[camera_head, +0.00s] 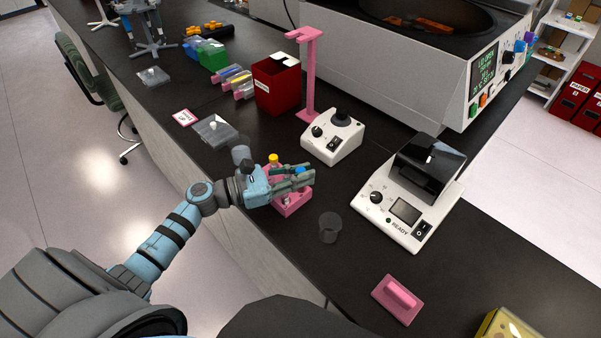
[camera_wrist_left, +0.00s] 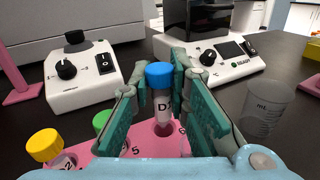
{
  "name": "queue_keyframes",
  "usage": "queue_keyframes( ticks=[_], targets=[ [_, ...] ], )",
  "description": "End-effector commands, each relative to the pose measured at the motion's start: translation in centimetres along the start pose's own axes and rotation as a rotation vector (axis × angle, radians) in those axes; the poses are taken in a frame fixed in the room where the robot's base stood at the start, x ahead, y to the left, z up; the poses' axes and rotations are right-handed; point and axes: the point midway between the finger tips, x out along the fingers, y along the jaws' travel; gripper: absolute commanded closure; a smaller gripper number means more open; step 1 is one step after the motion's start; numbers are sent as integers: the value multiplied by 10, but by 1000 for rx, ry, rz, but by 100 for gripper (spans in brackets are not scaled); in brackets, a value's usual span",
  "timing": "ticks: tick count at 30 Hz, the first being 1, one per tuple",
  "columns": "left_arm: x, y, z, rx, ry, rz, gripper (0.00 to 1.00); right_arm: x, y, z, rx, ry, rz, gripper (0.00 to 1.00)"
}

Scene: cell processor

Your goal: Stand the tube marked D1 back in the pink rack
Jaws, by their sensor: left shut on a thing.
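The tube marked D1 (camera_wrist_left: 162,108) has a blue cap and a white label, partly readable as "D". My left gripper (camera_wrist_left: 160,105) is shut on it and holds it upright over the pink rack (camera_wrist_left: 105,146). A dark hole shows in the rack just below the tube; whether its tip is inside the hole I cannot tell. In the head view my left gripper (camera_head: 298,180) is above the pink rack (camera_head: 292,205), with the blue cap (camera_head: 302,170) between its fingers. A yellow-capped tube (camera_wrist_left: 44,147) and a green-capped tube (camera_wrist_left: 102,122) stand in the rack. My right gripper is not in view.
A clear beaker (camera_head: 330,227) stands close to the right of the rack. A white vortex-like device (camera_head: 333,140) is behind it, and a white device with a dark lid (camera_head: 412,195) is to the right. A pink block (camera_head: 397,299) lies in front.

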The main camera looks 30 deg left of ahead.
Motion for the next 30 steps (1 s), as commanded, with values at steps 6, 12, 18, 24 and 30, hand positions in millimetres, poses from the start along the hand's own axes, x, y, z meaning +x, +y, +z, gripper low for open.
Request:
queue_keyframes(
  ticks=[6, 12, 18, 24, 30],
  targets=[
    [0, 0, -2, -1, 5, 1, 100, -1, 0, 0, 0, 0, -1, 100],
    [1, 0, -2, 0, 4, 1, 100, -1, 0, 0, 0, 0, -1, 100],
    [1, 0, -3, 0, 4, 1, 100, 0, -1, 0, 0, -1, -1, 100],
    [1, 0, -10, 0, 5, 1, 100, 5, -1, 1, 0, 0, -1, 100],
    [-1, 1, -10, 0, 9, 1, 100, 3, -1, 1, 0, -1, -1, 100]
  ],
)
